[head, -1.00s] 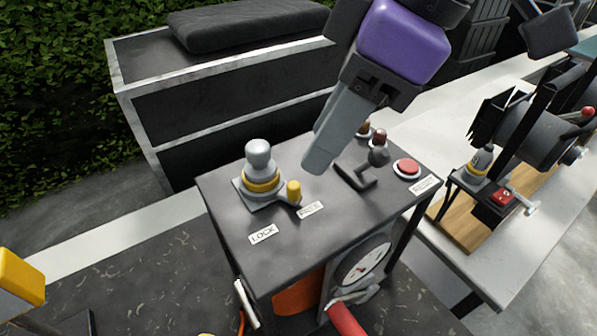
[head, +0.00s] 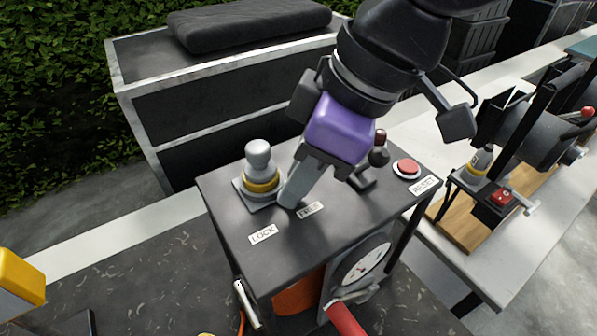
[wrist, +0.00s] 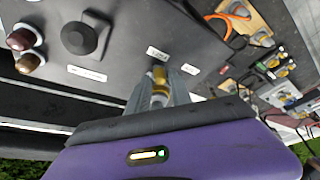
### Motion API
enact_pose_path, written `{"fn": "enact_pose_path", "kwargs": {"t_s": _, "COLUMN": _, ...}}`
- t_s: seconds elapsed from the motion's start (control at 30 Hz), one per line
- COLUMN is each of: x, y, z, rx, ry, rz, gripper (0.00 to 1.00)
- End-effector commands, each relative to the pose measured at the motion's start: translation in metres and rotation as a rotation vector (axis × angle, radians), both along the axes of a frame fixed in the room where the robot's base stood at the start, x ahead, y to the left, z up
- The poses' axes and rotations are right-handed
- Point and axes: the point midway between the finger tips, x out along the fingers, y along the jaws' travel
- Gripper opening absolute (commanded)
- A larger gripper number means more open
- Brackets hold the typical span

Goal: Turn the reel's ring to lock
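The reel is a grey knobbed post (head: 258,155) with a yellow ring (head: 262,181) on a square plate, at the left of the dark console top. In the head view my gripper (head: 288,200) reaches down just right of the ring, beside the FREE label (head: 310,210), and hides the ring's yellow handle. The LOCK label (head: 263,234) lies nearer the front left. In the wrist view the handle (wrist: 160,76) shows between the two grey fingers, with narrow gaps seeming to remain. My gripper (wrist: 161,82) looks open around it; contact is not clear.
A black lever (head: 378,158), a dark red knob (head: 380,137) and a red RESET button (head: 407,167) stand on the console's right. A round gauge (head: 362,262) is on its front. A side bench (head: 545,250) holds other gear.

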Motion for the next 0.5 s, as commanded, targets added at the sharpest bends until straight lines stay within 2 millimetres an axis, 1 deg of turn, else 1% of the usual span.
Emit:
{"fn": "enact_pose_path", "kwargs": {"t_s": 0.03, "x": 0.0000, "y": 0.0000, "z": 0.0001, "rx": 0.000, "ry": 0.000, "rz": 0.000, "gripper": 0.14}}
{"fn": "enact_pose_path", "kwargs": {"t_s": 0.1, "x": 0.0000, "y": 0.0001, "z": 0.0001, "rx": 0.000, "ry": 0.000, "rz": 0.000, "gripper": 0.00}}
{"fn": "enact_pose_path", "kwargs": {"t_s": 0.5, "x": -0.0017, "y": 0.0017, "z": -0.0001, "rx": 0.003, "ry": -0.001, "rz": -0.029, "gripper": 0.00}}
